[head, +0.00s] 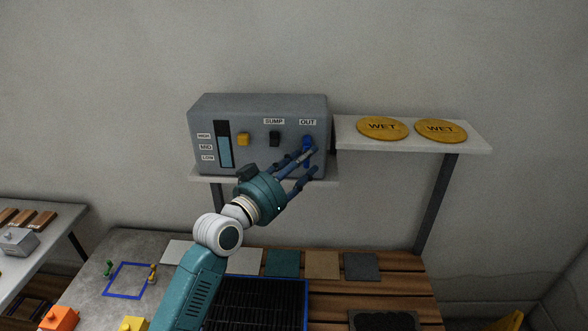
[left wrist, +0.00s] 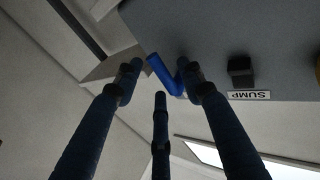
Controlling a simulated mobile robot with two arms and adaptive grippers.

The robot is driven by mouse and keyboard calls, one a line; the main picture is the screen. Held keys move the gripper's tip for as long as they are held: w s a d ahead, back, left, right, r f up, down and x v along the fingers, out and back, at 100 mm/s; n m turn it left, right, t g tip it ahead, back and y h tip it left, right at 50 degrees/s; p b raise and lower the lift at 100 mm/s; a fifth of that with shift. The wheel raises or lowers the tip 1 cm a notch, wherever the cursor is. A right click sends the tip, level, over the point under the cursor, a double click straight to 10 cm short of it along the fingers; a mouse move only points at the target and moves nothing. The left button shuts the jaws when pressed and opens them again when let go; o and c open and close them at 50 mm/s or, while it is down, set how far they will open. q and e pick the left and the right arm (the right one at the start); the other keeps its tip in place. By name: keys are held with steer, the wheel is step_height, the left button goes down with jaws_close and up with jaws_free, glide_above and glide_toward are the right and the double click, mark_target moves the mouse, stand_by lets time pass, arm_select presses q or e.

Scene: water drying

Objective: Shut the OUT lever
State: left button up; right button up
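The OUT lever (head: 307,141) is blue and sits under the OUT label (head: 307,122) at the right of the grey control box (head: 260,105). My left gripper (head: 308,160) is in front of it, with dark blue fingers reaching toward it and partly covering it. In the left wrist view, the bent blue lever (left wrist: 164,74) shows between the spread fingertips of my left gripper (left wrist: 158,82). The fingers are open; whether one touches the lever I cannot tell. My right gripper is not in view.
The gauge (head: 224,145) shows blue to about MID. Yellow WET discs (head: 382,128) lie on the right shelf (head: 465,134). Colored tiles (head: 322,264) lie on the bench below.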

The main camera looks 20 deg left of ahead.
arm_select(q)
steer(key=v, duration=1.1)
steer(key=shift+s, duration=0.35)
steer(key=shift+f, duration=0.15)
